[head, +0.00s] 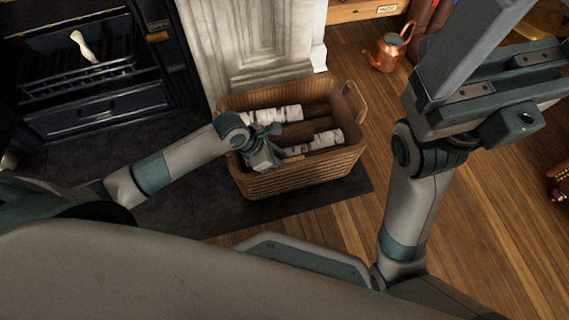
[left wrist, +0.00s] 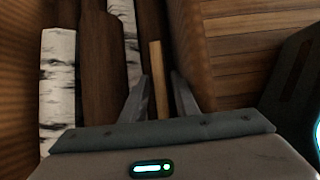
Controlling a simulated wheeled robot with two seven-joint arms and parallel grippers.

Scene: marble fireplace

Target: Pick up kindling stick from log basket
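The wicker log basket (head: 300,179) stands on the dark hearth. The kindling stick (left wrist: 156,70), a thin pale strip, stands out beside the darker logs in the left wrist view. It lies between the two fingers of my left gripper (left wrist: 160,92), near the basket's inner wall. The fingers are apart, with a narrow gap showing beside the stick. In the head view my left gripper (head: 268,160) reaches down into the basket over its near side; its fingertips are hidden. My right gripper (head: 500,60) is raised close to the camera at the upper right, partly cut off.
Birch logs (head: 325,139) and brown logs (head: 306,129) fill the basket beside the stick. A white fireplace surround (head: 250,40) rises behind it, with a dark grate (head: 85,75) to the left. A copper kettle (head: 388,50) stands on the wood floor behind right.

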